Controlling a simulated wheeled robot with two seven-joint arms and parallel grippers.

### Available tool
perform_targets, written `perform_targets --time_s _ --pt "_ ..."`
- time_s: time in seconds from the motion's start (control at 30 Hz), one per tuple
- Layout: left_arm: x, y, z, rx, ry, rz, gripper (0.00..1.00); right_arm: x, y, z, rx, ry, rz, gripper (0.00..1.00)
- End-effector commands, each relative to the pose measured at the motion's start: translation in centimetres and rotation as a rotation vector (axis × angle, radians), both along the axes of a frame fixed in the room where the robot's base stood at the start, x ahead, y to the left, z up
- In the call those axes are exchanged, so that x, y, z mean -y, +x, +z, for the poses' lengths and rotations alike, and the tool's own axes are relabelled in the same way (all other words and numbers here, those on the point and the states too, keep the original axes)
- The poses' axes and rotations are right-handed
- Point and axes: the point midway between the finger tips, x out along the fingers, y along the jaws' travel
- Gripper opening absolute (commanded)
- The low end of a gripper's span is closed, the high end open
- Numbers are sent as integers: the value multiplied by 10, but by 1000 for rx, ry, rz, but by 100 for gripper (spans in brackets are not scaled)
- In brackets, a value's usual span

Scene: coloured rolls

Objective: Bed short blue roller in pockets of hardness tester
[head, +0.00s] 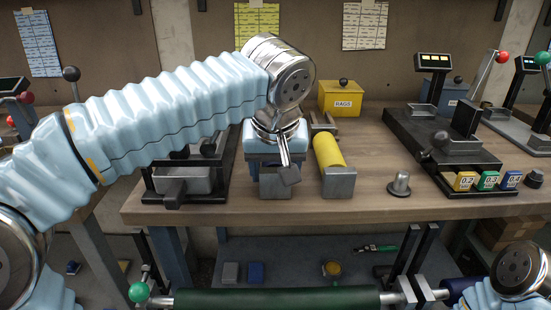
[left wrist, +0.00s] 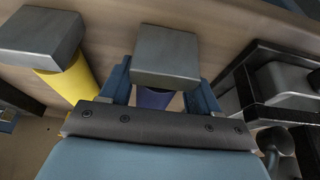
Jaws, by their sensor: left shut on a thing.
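My left gripper (head: 276,163) points down over the middle of the bench. In the left wrist view its two blue fingers (left wrist: 158,93) are on either side of a blue-violet roller (left wrist: 154,100) and are shut on it. The roller lies by a grey block (left wrist: 167,62), which hides one end; this block (head: 276,188) also shows in the head view, where my gripper hides the roller. A black-based device with a screen (head: 433,62) stands on the bench's right side; I cannot tell if it is the hardness tester. My right gripper is not in view.
A yellow roller (head: 328,150) lies right of my gripper in a grey holder (head: 339,183). A black fixture (head: 183,182) stands left of it. A small metal post (head: 400,184), numbered blocks (head: 488,180) and a yellow RAGS box (head: 341,100) are to the right.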

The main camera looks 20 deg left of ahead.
Motion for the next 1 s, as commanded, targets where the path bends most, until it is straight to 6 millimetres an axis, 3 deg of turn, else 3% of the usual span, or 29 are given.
perform_targets --time_s 0.33,0.7,1.0 --pt "0 0 28 2 0 0 7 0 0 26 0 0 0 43" --pt "0 0 47 2 0 -1 7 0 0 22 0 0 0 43" --pt "0 0 49 2 0 0 7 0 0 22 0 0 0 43"
